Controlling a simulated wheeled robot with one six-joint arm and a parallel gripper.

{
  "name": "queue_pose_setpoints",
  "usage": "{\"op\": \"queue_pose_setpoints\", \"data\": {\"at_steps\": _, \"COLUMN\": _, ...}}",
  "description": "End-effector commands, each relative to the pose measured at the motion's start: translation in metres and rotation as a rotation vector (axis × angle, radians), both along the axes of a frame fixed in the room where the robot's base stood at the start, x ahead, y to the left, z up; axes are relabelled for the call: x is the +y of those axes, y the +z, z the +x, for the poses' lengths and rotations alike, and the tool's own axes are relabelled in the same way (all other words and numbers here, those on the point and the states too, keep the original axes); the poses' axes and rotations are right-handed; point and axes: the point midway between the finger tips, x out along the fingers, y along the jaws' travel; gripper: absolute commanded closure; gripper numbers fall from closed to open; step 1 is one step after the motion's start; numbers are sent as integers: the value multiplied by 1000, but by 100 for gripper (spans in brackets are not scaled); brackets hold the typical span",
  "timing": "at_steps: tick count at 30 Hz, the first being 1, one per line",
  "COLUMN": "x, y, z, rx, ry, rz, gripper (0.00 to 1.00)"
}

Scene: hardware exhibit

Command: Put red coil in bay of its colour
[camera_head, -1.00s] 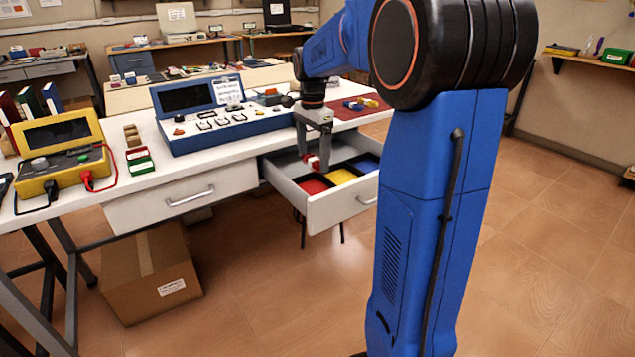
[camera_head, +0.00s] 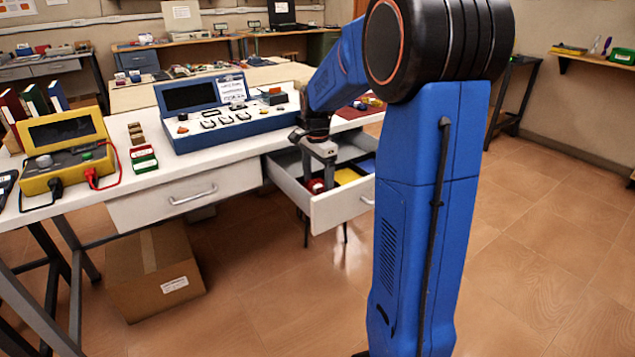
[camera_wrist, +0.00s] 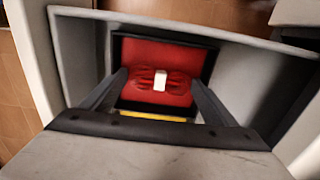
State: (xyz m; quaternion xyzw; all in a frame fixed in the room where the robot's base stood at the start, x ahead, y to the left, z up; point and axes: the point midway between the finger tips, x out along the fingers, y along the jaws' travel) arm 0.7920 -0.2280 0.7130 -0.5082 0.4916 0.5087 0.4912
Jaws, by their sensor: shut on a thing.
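My gripper (camera_head: 322,180) reaches down into the open drawer (camera_head: 340,208) below the white table. In the wrist view my gripper (camera_wrist: 160,88) is shut on the red coil (camera_wrist: 147,83), which has a white band round its middle. The coil is over the red bay (camera_wrist: 155,50) of the drawer; whether it touches the bay floor I cannot tell. In the head view the red coil (camera_head: 315,186) is partly hidden by my gripper. The yellow bay (camera_head: 346,176) lies to the right of the red one. The blue bay (camera_head: 369,167) is farther right, partly hidden by my arm.
A blue console (camera_head: 215,110) and a yellow meter (camera_head: 65,150) with cables stand on the table. A closed drawer (camera_head: 185,192) is left of the open one. A cardboard box (camera_head: 150,270) stands on the floor below. Coloured parts (camera_head: 368,102) lie on a red mat (camera_head: 350,112).

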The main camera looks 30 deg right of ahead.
Motion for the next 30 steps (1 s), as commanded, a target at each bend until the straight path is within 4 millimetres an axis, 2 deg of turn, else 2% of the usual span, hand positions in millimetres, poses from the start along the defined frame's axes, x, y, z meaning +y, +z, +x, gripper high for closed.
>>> {"op": "queue_pose_setpoints", "data": {"at_steps": 8, "x": 0, "y": -2, "z": 0, "rx": 0, "ry": 0, "rz": 0, "gripper": 41}}
{"op": "queue_pose_setpoints", "data": {"at_steps": 9, "x": 0, "y": -3, "z": 0, "rx": 0, "ry": 0, "rz": 0, "gripper": 16}}
{"op": "queue_pose_setpoints", "data": {"at_steps": 10, "x": 0, "y": -3, "z": 0, "rx": 0, "ry": 0, "rz": 0, "gripper": 11}}
{"op": "queue_pose_setpoints", "data": {"at_steps": 22, "x": 0, "y": 3, "z": 1, "rx": -2, "ry": 0, "rz": -1, "gripper": 11}}
{"op": "queue_pose_setpoints", "data": {"at_steps": 26, "x": 0, "y": 18, "z": 1, "rx": -3, "ry": 0, "rz": -1, "gripper": 11}}
{"op": "queue_pose_setpoints", "data": {"at_steps": 30, "x": 0, "y": 45, "z": 1, "rx": -4, "ry": 0, "rz": -1, "gripper": 11}}
